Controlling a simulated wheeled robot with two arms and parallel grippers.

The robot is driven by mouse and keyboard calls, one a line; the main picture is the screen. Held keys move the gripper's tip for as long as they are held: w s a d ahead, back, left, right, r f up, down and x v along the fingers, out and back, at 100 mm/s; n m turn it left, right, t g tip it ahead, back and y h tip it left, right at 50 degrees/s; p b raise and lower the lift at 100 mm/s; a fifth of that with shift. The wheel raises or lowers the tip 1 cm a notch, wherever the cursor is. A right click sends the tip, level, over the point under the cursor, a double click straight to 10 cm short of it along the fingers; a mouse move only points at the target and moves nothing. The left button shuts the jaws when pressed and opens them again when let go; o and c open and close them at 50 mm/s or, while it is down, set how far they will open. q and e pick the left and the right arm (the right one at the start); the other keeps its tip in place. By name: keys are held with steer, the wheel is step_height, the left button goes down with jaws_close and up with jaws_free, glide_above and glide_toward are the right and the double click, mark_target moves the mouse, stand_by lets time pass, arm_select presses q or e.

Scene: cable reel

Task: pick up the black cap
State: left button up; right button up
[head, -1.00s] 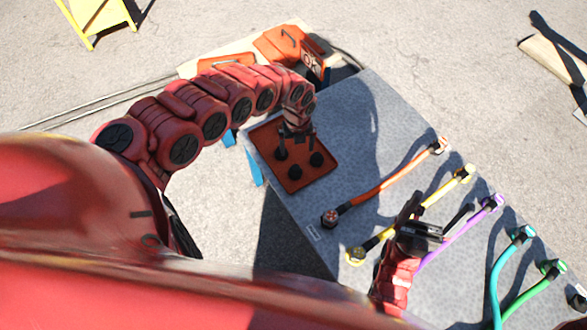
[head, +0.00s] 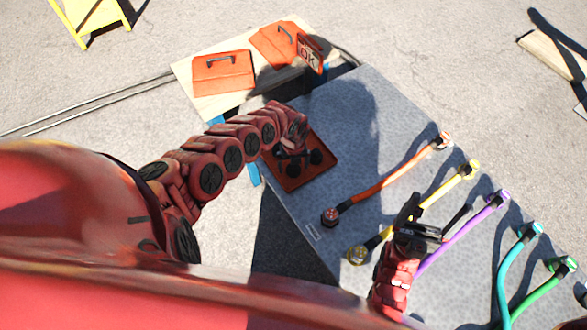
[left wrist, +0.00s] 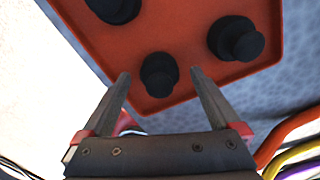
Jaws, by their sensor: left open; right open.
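Three black caps stand on an orange-red tray (head: 318,176) on the grey table. In the left wrist view, one black cap (left wrist: 159,74) lies ahead, between the lines of my left gripper's fingers. A second cap (left wrist: 236,39) is to its upper right, and a third cap (left wrist: 114,8) is cut off at the top edge. My left gripper (left wrist: 160,80) is open and holds nothing. In the head view my left gripper (head: 291,160) is over the tray and partly hides the caps. My right gripper (head: 428,215) is open over the table, near the yellow and purple cables.
An orange cable (head: 385,186), a yellow cable (head: 440,193), a purple cable (head: 460,237), a teal cable (head: 507,262) and a green cable (head: 535,292) lie across the table. Orange boxes (head: 224,72) stand on a wooden bench behind. The table's middle back is bare.

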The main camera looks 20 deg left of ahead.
arm_select(q)
steer(key=shift+f, duration=0.25)
steer(key=shift+c, duration=0.3)
jaws_close()
